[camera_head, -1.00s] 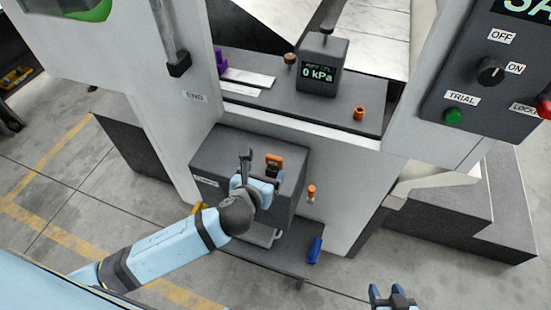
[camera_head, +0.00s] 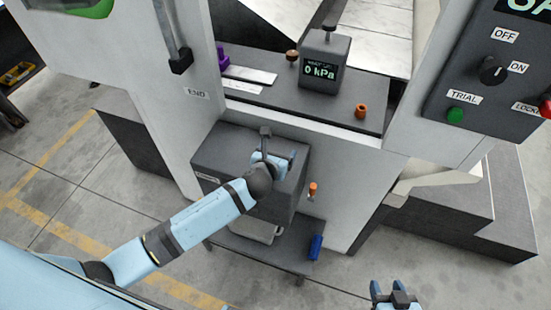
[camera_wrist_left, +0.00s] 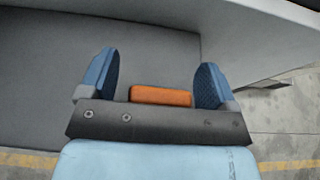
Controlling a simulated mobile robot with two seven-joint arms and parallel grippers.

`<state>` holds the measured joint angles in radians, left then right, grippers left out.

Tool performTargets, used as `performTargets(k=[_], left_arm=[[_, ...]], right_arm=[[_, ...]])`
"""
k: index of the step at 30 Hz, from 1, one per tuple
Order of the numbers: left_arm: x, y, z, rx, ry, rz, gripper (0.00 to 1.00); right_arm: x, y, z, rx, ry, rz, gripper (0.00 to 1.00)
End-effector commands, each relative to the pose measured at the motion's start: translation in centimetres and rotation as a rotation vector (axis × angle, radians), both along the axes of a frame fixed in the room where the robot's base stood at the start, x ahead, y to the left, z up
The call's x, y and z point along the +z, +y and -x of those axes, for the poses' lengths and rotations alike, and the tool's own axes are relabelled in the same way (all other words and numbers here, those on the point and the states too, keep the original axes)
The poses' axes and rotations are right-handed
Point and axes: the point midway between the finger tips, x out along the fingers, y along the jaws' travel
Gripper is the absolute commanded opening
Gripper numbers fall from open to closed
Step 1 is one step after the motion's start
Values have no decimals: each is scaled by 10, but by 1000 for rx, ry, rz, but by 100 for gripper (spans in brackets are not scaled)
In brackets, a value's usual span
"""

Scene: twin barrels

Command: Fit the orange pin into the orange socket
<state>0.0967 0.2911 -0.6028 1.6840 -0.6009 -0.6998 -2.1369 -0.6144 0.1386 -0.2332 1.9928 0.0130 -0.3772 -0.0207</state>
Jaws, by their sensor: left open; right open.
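My left gripper (camera_head: 279,152) is open over the top of the grey box, under the machine's shelf. In the left wrist view an orange block (camera_wrist_left: 160,96) shows between its spread blue fingers, partly hidden by the gripper's body; no grip on it shows. The head view hides this block behind the gripper. A small orange ring-like piece (camera_head: 361,110), perhaps the socket, stands on the shelf's right part. A small upright orange piece (camera_head: 313,188) is just right of the grey box; I cannot tell which orange piece is the pin. My right gripper (camera_head: 393,290) is open and empty at the bottom edge.
A blue cylinder (camera_head: 316,247) is at the cart's right end. On the shelf (camera_head: 335,115) stand a gauge reading 0 kPa (camera_head: 322,68), a brown knob (camera_head: 292,56) and a purple piece (camera_head: 223,60).

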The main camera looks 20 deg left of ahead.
Motion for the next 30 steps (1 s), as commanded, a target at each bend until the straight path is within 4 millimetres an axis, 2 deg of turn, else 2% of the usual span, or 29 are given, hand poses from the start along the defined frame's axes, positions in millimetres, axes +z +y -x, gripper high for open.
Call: performTargets(k=[3, 4, 9, 11, 23, 26, 30], left_arm=[[0, 0, 0, 0, 0, 0, 83], [0, 0, 0, 0, 0, 0, 78], [0, 0, 1, 0, 0, 0, 39], [0, 0, 1, 0, 0, 0, 28], [7, 0, 0, -1, -2, 0, 28], [17, 0, 0, -1, -2, 0, 28], [43, 0, -1, -1, -5, 1, 28]], right_arm=[[0, 0, 0, 1, 0, -1, 51], [0, 0, 0, 1, 0, -1, 51], [0, 1, 0, 2, 0, -1, 51], [0, 1, 0, 2, 0, 0, 51], [2, 1, 0, 3, -1, -1, 51], [3, 1, 0, 2, -1, -1, 51], [6, 1, 0, 2, -1, -1, 51]])
